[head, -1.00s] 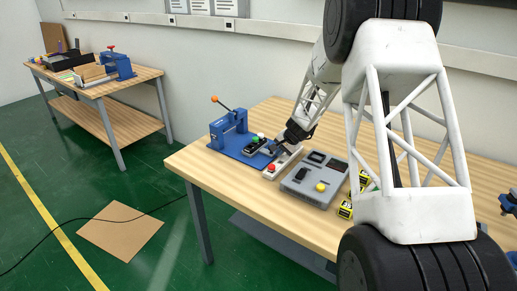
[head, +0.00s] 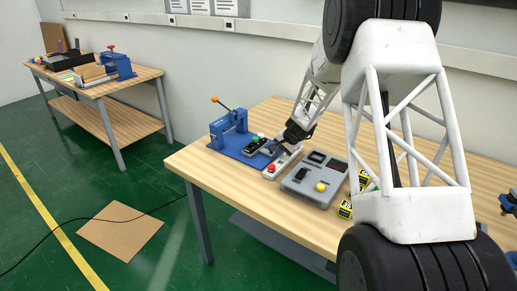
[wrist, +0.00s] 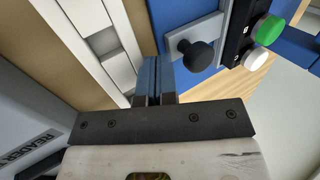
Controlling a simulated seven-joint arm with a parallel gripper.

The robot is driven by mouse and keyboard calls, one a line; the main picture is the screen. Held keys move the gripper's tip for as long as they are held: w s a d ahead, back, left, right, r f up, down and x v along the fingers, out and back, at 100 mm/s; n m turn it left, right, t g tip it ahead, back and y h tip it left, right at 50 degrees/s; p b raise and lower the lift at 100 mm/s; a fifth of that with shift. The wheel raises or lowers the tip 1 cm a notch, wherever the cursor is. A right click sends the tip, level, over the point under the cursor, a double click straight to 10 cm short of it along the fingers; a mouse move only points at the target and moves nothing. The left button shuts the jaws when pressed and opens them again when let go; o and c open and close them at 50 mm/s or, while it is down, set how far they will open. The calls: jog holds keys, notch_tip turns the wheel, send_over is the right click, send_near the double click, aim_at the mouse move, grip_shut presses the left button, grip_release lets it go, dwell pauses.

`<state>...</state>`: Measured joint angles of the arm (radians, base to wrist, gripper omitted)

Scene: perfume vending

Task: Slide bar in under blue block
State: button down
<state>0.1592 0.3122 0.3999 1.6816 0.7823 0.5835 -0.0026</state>
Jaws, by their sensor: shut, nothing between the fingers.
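The bar (wrist: 205,38) is a flat grey metal strip with a round black knob (wrist: 196,54), in the wrist view lying on a blue base. The blue press-like fixture (head: 229,127) stands on this base (head: 232,151) at the left end of the table in the head view; I cannot tell for certain which part is the blue block. My gripper (wrist: 157,68) has its two blue fingertips together with nothing between them. It is beside the bar and the knob, at the right edge of the base; I cannot tell whether it touches them. In the head view the wrist (head: 297,131) partly hides this spot.
A black box with a green (wrist: 270,29) and a white button (wrist: 255,60) sits on the base near the bar. Yellow-black boxes (head: 346,210) stand further right.

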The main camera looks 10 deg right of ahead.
jog(key=shift+w+a, duration=0.15)
jog(key=shift+w+a, duration=0.25)
